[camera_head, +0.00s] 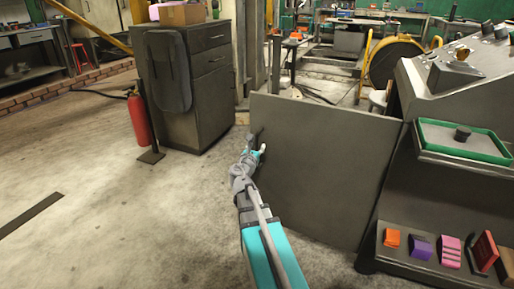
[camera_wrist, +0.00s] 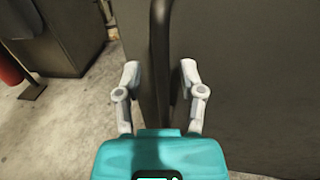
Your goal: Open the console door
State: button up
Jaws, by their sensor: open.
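The console (camera_head: 440,190) stands at the right in the head view, dark grey with a sloped control top. A flat grey panel, which looks like its door (camera_head: 325,165), stands out to the left from the console's left edge, so the door looks swung open. A dark bar handle (camera_wrist: 161,30) runs along the door's free edge in the wrist view. My gripper (camera_wrist: 160,75) is open, its two pale fingers on either side of the handle and door edge. In the head view my gripper (camera_head: 257,151) is at the door's left edge. I cannot tell whether the fingers touch it.
A grey cabinet (camera_head: 212,80) and a red fire extinguisher (camera_head: 139,118) stand left of the door. A green tray (camera_head: 462,140) is on the console's shelf, with several coloured items (camera_head: 421,246) lower down. The floor (camera_head: 110,220) at left is mostly clear.

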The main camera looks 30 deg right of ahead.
jog(key=shift+s, duration=0.15)
jog(key=v, duration=0.7)
jog(key=shift+a, duration=0.2)
dwell(0.5)
